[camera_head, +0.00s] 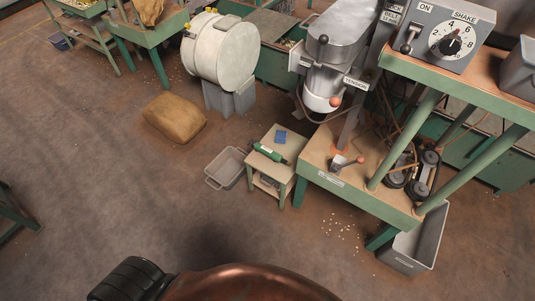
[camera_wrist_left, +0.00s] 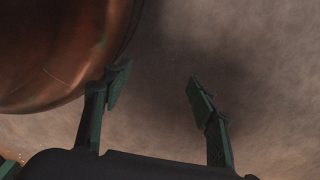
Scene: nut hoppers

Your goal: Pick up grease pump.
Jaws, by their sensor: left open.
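In the head view the grease pump, which looks like the green cylindrical tool (camera_head: 269,152), lies on top of a small side table (camera_head: 285,166) at the centre. My left gripper (camera_wrist_left: 155,88) shows in the left wrist view with its two fingers spread apart. Nothing is between the fingers, and bare floor lies behind them. No gripper shows in the head view, so the left gripper is well away from the small table. My right gripper is in neither view.
A blue item (camera_head: 281,137) lies beside the green tool. A grey bin (camera_head: 226,168) stands left of the small table, and a green-framed workbench (camera_head: 350,196) stands close at its right. A sack (camera_head: 174,118) lies further left. The floor in front is mostly clear, with scattered nuts.

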